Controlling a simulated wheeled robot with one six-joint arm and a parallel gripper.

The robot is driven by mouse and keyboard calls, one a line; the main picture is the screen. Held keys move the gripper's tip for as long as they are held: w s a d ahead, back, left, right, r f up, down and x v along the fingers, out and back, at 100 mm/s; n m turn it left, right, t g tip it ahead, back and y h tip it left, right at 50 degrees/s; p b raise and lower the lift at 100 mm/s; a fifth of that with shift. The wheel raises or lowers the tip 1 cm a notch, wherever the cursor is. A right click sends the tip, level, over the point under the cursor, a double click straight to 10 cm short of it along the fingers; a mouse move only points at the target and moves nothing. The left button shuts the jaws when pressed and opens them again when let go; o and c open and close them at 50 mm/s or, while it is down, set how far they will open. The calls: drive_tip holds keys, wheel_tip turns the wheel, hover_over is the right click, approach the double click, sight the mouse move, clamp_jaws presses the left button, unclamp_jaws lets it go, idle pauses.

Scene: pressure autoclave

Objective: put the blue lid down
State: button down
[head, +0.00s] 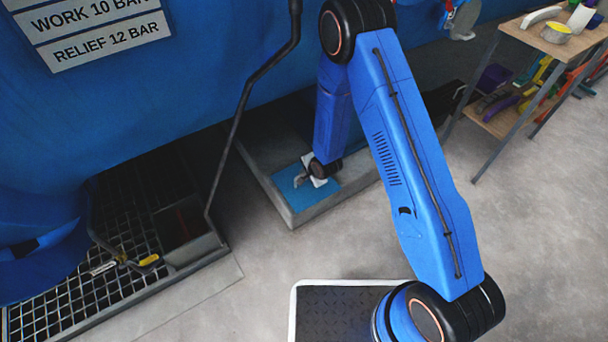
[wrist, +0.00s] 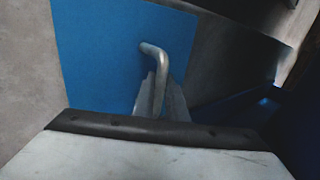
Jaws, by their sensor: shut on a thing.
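The blue lid (head: 299,200) is a flat blue square plate at the front corner of a low grey concrete block in the head view. It fills the upper middle of the wrist view (wrist: 95,60). A bent metal handle (wrist: 160,62) stands up from it. My gripper (head: 302,179) is over the lid, with its fingers (wrist: 160,103) shut on the handle. The lid looks roughly level with the block's top. I cannot tell whether it rests fully there, and its underside is hidden. My forearm covers its back part.
The concrete block (head: 292,216) lies under a big blue vessel (head: 120,110). A dark bent rod (head: 238,110) hangs to the left. A floor grating (head: 50,305) with tools is at lower left. A small wooden table (head: 540,35) stands at upper right.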

drive_tip(key=c, duration=1.8)
unclamp_jaws()
drive_tip(key=shift+o, duration=0.2)
drive_tip(key=shift+s+d+r, duration=0.15)
drive_tip(key=shift+r, duration=0.35)
drive_tip(key=v, duration=1.1)
